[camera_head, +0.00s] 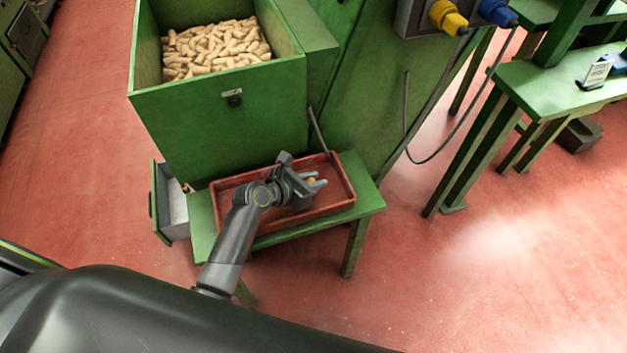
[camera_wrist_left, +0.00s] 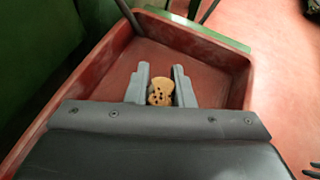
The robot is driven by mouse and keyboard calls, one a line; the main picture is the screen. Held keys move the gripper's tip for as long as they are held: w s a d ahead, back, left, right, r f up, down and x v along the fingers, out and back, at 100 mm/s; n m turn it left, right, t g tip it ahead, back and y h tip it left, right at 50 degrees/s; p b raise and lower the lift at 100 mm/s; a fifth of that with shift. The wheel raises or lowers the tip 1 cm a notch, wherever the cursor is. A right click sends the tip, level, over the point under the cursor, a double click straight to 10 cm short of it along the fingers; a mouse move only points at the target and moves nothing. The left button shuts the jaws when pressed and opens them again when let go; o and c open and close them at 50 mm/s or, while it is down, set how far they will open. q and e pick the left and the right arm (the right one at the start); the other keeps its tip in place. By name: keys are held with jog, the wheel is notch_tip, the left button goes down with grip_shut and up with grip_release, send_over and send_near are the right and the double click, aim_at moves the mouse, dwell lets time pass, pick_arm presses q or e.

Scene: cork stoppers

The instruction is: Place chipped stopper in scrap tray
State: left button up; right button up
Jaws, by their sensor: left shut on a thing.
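The chipped stopper (camera_wrist_left: 160,92) is a tan cork with dark pits, held between the fingers of my left gripper (camera_wrist_left: 161,88) in the left wrist view. In the head view my left gripper (camera_head: 316,182) is over the right part of a red-brown tray (camera_head: 345,196), with a bit of the cork showing between its fingers. The tray floor around the fingers looks bare. I cannot tell whether the cork touches the floor.
The tray stands on a small green table (camera_head: 367,194). A green bin (camera_head: 220,117) full of corks (camera_head: 215,48) rises behind it. An open grey-lined drawer (camera_head: 172,205) is at the left. A thin rod (camera_head: 319,132) leans at the tray's back.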

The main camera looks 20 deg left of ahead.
pick_arm(q)
jog(key=shift+f, duration=0.1)
grip_shut()
pick_arm(e)
jog(key=shift+s, duration=0.2)
pick_arm(q)
jog(key=o, duration=0.6)
grip_release()
jog(key=o, duration=0.4)
pick_arm(e)
jog(key=shift+s+f, duration=0.1)
jog(key=shift+s, duration=0.3)
jog(key=shift+w+a, duration=0.1)
pick_arm(q)
jog(key=shift+s+a+r, duration=0.1)
jog(key=shift+s+r, duration=0.05)
jog(key=shift+r, duration=0.1)
jog(key=p+v, duration=0.1)
jog(key=v, duration=0.3)
jog(key=shift+s+a+r, duration=0.2)
jog(key=shift+s, duration=0.05)
jog(key=p+v, duration=0.1)
jog(key=v, duration=0.5)
jog(key=shift+s+a+r+p, duration=0.2)
jog(key=shift+s+p, duration=0.1)
pick_arm(e)
jog(key=shift+s+r, duration=0.45)
jog(key=shift+r, duration=0.3)
jog(key=shift+w, duration=0.25)
